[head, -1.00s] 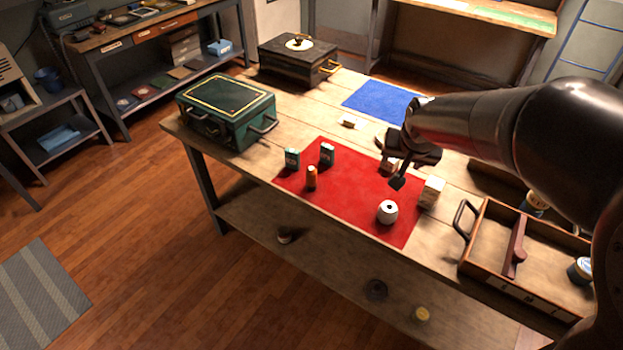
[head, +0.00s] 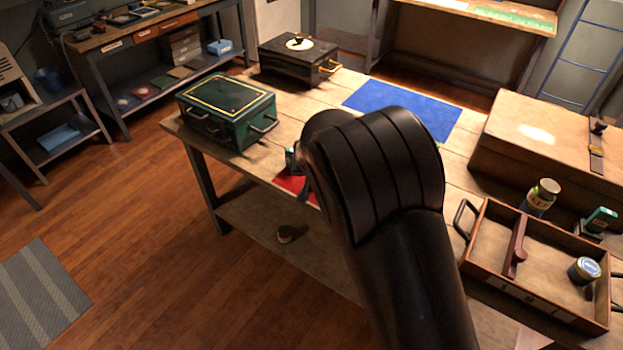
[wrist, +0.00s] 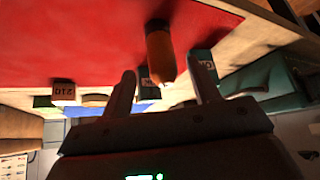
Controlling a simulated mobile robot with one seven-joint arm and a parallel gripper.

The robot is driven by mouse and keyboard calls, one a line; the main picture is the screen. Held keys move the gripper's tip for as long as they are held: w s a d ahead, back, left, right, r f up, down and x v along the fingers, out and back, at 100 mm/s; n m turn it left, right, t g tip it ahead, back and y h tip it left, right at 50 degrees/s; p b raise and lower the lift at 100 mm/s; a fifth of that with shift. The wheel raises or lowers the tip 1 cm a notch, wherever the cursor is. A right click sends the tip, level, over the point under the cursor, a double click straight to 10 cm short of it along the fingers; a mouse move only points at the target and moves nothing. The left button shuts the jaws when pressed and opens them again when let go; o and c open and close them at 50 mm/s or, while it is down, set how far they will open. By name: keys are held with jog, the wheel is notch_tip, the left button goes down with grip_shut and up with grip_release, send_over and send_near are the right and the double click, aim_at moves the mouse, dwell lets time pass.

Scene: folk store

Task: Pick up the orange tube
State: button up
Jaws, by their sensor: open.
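The orange tube (wrist: 160,55) shows in the wrist view on the red mat (wrist: 70,35), which appears upside down there. My gripper (wrist: 162,66) is open. Its two fingers point towards the tube, which appears between their tips; I cannot tell how deep it is between them. No finger visibly closes on it. In the head view my arm hides the tube and the gripper, and only a corner of the red mat (head: 295,185) shows.
A teal small box (wrist: 202,65) stands close by the right finger. A white box (wrist: 63,92) is farther off. In the head view, a green case (head: 228,110) stands behind left, a wooden tray (head: 490,262) at right. The blue mat (head: 410,105) is clear.

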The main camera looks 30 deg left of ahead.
jog(key=shift+s+x, duration=0.15)
jog(key=shift+x, duration=1.4)
jog(key=shift+s+x, duration=0.1)
jog(key=shift+x, duration=1.4)
jog(key=shift+f, duration=0.15)
jog(key=shift+c, duration=0.5)
jog(key=c, duration=0.8)
